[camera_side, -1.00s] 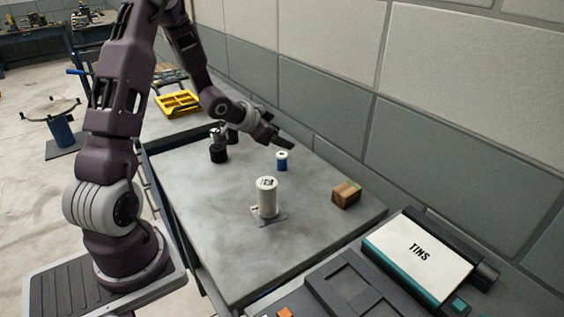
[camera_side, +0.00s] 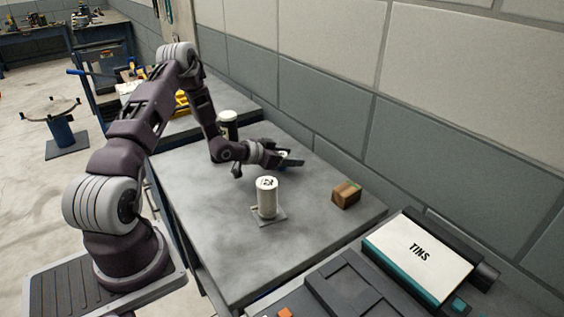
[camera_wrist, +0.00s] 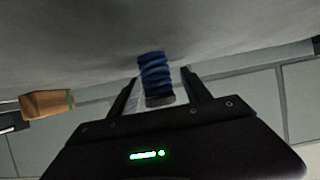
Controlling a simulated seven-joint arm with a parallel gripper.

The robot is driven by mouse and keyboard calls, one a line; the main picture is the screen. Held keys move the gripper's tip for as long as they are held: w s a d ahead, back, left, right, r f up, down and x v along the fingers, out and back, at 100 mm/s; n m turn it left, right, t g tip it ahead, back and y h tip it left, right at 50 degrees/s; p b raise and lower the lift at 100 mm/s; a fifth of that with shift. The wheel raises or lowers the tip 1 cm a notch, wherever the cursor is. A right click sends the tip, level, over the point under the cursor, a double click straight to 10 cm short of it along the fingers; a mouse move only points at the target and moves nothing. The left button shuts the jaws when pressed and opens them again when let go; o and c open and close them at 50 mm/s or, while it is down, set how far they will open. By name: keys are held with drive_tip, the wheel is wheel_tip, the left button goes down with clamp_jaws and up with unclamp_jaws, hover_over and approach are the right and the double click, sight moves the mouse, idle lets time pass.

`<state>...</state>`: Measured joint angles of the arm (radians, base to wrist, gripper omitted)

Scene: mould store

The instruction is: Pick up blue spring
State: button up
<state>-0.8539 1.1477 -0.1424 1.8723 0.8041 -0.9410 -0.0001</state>
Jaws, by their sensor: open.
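The blue spring (camera_wrist: 153,72) is a ribbed blue coil with a grey end, seen in the wrist view. It stands on the grey table, which appears upside down there. My gripper (camera_wrist: 155,80) is open, with one dark finger on each side of the spring and visible gaps between. In the side view my gripper (camera_side: 290,161) is low over the table near the wall and hides most of the spring; only a small pale bit of it shows between the fingers.
A white cylinder (camera_side: 267,200) stands on a small plate in front of my gripper. A wooden block (camera_side: 346,195) is to the right. A black cylinder with a white top (camera_side: 227,120) stands behind my arm. The wall bounds the table's far side; the table's front (camera_side: 215,245) is clear.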

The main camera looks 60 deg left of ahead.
clamp_jaws()
